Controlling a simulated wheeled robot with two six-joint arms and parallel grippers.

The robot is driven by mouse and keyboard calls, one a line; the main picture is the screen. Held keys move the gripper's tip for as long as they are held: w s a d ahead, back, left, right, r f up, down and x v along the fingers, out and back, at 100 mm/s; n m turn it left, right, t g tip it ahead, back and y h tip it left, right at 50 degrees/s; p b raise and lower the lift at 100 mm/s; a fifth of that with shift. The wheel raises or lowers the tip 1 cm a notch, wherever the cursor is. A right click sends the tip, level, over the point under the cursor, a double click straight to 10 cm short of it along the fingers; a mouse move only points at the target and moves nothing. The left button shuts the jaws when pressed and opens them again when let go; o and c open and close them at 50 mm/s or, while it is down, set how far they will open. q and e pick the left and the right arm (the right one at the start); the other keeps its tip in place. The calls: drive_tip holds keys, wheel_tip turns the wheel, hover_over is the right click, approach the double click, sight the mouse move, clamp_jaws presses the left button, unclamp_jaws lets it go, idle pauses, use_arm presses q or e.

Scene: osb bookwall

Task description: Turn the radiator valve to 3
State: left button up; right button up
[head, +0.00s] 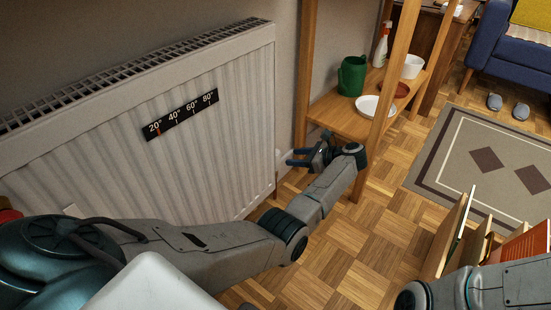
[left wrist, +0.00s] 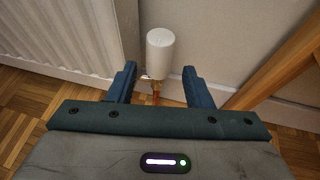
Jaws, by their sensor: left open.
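The radiator valve (left wrist: 160,53) is a white, upright cylinder at the top centre of the left wrist view, on a copper-coloured pipe. No numbers or mark can be read on it. My left gripper (left wrist: 159,70) is open, with one blue finger to each side of the valve's lower part in the picture. I cannot tell whether the fingertips reach around it, and no contact shows. In the head view my left gripper (head: 294,157) is low beside the radiator's right end, near the wall. My right gripper is out of view.
The white radiator (head: 200,150) carries a black temperature strip (head: 180,114). A wooden shelf (head: 345,122) stands close to the right of my left gripper, holding a green jug (head: 352,76) and a white plate (head: 375,106). Open parquet floor (head: 375,235) lies in front.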

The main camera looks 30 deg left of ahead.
sight(278, 157)
use_arm(q)
drive_tip(key=b+x, duration=0.2)
drive_tip(key=x, duration=0.5)
drive_tip(key=shift+a+f, duration=0.15)
drive_tip(key=shift+a, duration=0.2)
